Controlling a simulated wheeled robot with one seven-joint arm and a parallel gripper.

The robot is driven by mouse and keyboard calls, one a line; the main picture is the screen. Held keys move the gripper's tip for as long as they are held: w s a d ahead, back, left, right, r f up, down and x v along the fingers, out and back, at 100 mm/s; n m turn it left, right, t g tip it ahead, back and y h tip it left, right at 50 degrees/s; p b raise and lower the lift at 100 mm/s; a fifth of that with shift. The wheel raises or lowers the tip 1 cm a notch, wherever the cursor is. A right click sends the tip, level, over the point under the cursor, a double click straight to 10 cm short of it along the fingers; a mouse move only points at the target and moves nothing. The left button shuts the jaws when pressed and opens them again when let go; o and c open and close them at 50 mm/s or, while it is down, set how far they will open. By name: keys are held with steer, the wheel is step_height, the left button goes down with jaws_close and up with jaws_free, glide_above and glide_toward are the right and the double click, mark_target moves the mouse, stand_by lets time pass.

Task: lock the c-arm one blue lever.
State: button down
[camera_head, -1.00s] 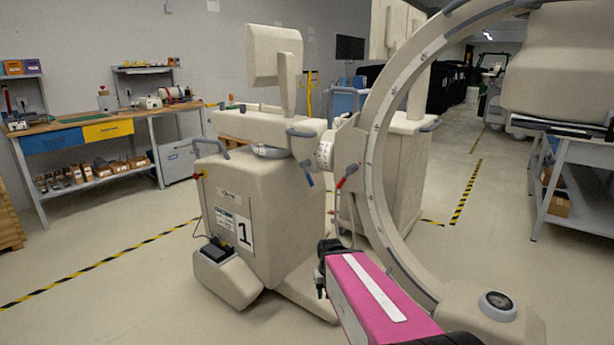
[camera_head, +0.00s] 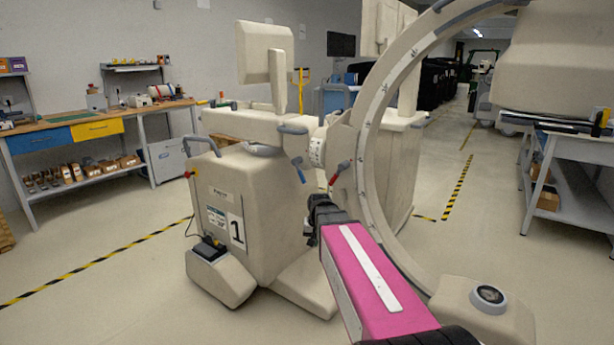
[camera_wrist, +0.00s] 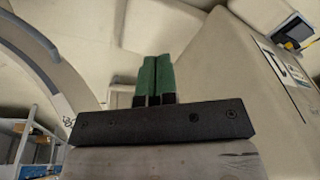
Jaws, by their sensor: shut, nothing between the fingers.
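The C-arm machine marked 1 (camera_head: 262,205) stands left of centre in the head view, with its big curved arm (camera_head: 371,150) to the right. Its blue lever (camera_head: 299,171) hangs tilted from the joint below the horizontal arm. A red lever (camera_head: 339,172) is to the right of it. My arm reaches in from the lower right, and my gripper (camera_head: 312,226) is below the blue lever and apart from it. In the wrist view my gripper's green fingertips (camera_wrist: 155,76) are together with nothing between them. The blue lever is not clear in the wrist view.
A workbench (camera_head: 85,131) with drawers stands at the back left. A grey cart (camera_head: 575,165) stands at the right. The C-arm's lower end (camera_head: 484,309) is close to my arm on the right. Floor is open at the front left.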

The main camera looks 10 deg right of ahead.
steer(key=w+r+m+t, duration=0.1)
steer(key=w+r, duration=0.6)
steer(key=r, duration=0.1)
steer(key=w+d+r+m+t, duration=0.1)
steer(key=w+r, duration=0.5)
steer(key=r, duration=0.3)
steer(key=w+d+r+m+t, duration=0.1)
steer(key=w+r+m, duration=0.1)
steer(key=w+r, duration=0.5)
steer(key=shift+w+d+r+y, duration=0.15)
steer(key=shift+w+r+y, duration=0.05)
steer(key=shift+r, duration=0.25)
steer(key=shift+w+d+r+y, duration=0.1)
steer(key=shift+w+r+y, duration=0.1)
steer(key=shift+r, duration=0.2)
steer(key=x, duration=1)
